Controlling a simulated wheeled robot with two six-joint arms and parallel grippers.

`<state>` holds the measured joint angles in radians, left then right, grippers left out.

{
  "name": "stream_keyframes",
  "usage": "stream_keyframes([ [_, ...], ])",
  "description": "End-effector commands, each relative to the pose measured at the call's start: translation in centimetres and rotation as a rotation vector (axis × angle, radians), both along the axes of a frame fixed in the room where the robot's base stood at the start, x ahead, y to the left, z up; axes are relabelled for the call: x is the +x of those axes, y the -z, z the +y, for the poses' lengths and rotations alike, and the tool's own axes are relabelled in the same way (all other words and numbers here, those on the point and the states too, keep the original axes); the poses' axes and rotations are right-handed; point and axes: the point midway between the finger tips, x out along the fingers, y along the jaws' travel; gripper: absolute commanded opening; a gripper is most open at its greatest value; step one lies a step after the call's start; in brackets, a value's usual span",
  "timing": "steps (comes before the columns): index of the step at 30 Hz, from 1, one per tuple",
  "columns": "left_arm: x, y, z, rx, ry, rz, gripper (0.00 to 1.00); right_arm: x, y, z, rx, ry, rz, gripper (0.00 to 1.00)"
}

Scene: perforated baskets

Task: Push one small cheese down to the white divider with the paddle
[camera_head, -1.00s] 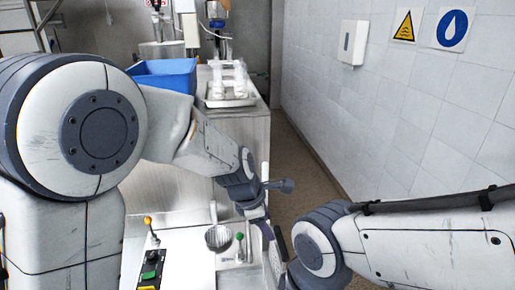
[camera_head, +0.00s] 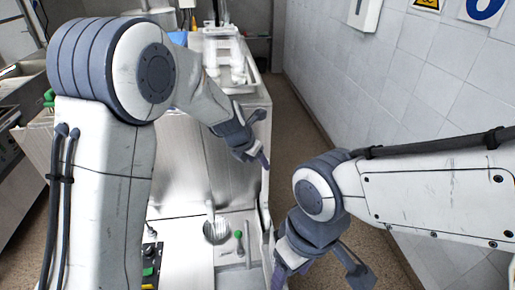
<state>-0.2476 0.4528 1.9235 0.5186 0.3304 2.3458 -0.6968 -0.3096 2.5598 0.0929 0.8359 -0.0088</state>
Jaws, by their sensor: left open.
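My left gripper (camera_head: 262,138) is open and empty, its two dark fingers spread beside the right edge of the steel counter. My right gripper (camera_head: 318,272) is low in the picture, its fingers spread apart, with its lower part cut off by the frame edge. A small round perforated metal basket (camera_head: 216,231) sits in the work surface below my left gripper. I cannot make out a small cheese, a white divider or a paddle with certainty. White objects (camera_head: 236,66) stand in a metal tray (camera_head: 242,89) at the far end of the counter.
A green-knobbed lever (camera_head: 238,235) stands just right of the basket. A control panel (camera_head: 150,262) with coloured buttons is at the lower left, partly behind my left arm. A tiled wall (camera_head: 420,95) bounds the right, with bare floor (camera_head: 300,130) before it.

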Motion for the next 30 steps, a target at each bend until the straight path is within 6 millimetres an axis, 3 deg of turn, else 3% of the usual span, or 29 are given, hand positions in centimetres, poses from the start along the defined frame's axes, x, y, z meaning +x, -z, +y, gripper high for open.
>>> stream_keyframes([
  [5, 0.4, 1.3, -0.2, 0.001, 0.001, 0.001, 0.60, 0.0, 1.2, 0.0, 0.000, 0.001, 0.000, 0.62],
  [14, 2.4, 6.1, -1.4, 0.000, 0.000, 0.000, 0.60, 0.0, 5.6, 0.0, 0.000, 0.008, 0.001, 0.62],
  [21, 3.6, 8.1, -2.4, 0.002, 0.002, 0.001, 0.60, 0.0, 5.0, 0.0, 0.000, 0.009, 0.001, 0.62],
  [30, 3.9, 8.8, -2.7, 0.000, 0.001, 0.000, 0.60, 0.0, 5.0, 0.0, 0.000, 0.008, 0.001, 0.62],
])
